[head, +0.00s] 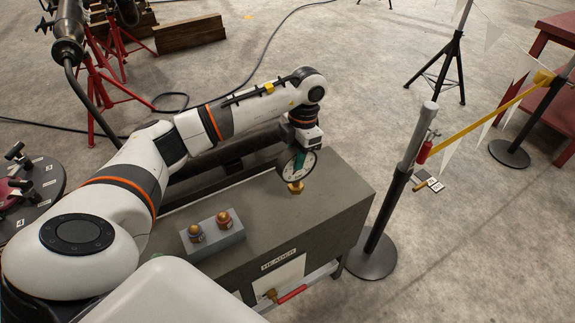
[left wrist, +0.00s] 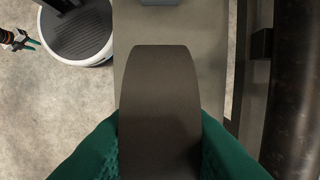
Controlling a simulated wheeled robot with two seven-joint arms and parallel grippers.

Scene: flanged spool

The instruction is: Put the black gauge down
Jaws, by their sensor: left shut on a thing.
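The black gauge (head: 304,167), with a white dial and a dark rim, is in my left gripper (head: 291,163) over the top of the grey box marked HEADER. The gripper's green fingers are shut on it. A brass fitting (head: 295,187) shows right below the dial; I cannot tell whether it touches the gauge or the box top. In the left wrist view the gauge (left wrist: 160,110) is a broad dark band between the green fingers, its dial hidden. What looks like my right gripper (left wrist: 24,42) shows small at the left edge there.
Bare box top lies between block and gauge.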

